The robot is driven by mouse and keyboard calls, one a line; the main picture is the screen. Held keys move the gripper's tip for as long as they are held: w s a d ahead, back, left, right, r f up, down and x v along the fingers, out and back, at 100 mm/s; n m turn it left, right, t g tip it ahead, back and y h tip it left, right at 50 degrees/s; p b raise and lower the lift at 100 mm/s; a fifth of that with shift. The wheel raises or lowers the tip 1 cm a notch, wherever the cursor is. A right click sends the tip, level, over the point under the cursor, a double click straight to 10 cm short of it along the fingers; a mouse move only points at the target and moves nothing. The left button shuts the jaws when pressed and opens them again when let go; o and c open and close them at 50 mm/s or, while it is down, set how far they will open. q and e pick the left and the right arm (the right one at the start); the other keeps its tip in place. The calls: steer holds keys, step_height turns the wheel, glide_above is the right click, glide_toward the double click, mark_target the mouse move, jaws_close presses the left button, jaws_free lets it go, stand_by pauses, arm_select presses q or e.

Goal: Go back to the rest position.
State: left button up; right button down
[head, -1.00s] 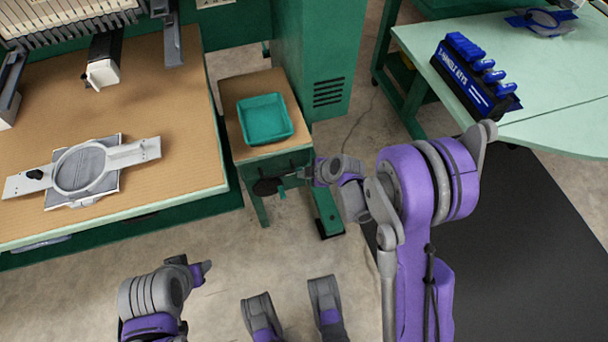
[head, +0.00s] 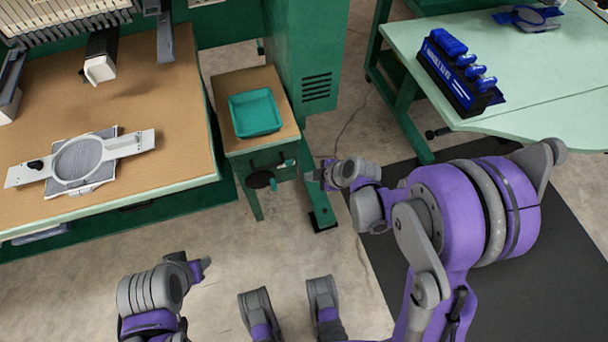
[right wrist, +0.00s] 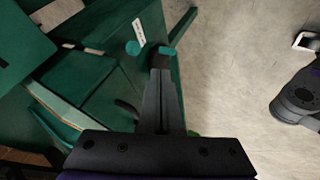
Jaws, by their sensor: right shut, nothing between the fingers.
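My right gripper (head: 318,175) shows in the head view just right of the small wooden-topped stand, apart from its front. In the right wrist view its two fingers (right wrist: 160,72) are together with nothing between them, over the green stand's frame and the concrete floor. My left gripper (head: 204,264) shows small at the bottom left of the head view, over bare floor and apart from the bench. Its fingers are too small and foreshortened to tell open from shut.
A workbench (head: 150,110) with a hoop frame (head: 82,162) lies left. A pale green table (head: 540,110) with a blue rack (head: 455,75) stands right. Floor between is clear.

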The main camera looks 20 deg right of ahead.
arm_select(q)
steer(key=shift+r, duration=0.1)
arm_select(e)
steer(key=shift+s+d+r, duration=0.15)
steer(key=shift+s+r, duration=0.05)
steer(key=shift+r, duration=0.05)
stand_by(0.3)
steer(key=s+d+r+m+g+h, duration=0.1)
steer(key=s+d+r+m+h, duration=0.1)
steer(key=s+r+m, duration=0.55)
steer(key=s+d+r+m+g+h, duration=0.15)
steer(key=s+r+m, duration=0.25)
steer(key=s+m, duration=0.65)
arm_select(q)
step_height(320, 180, up, 18)
steer(key=w+p, duration=0.2)
steer(key=p, duration=1.4)
steer(key=shift+t, duration=0.4)
arm_select(e)
step_height(320, 180, up, 18)
steer(key=n+t, duration=0.1)
steer(key=n, duration=0.1)
steer(key=shift+w+a+f+t+h, duration=0.25)
steer(key=shift+t+h, duration=0.1)
steer(key=shift+h, duration=0.1)
arm_select(q)
steer(key=shift+s, duration=0.1)
arm_select(e)
steer(key=shift+s, duration=0.15)
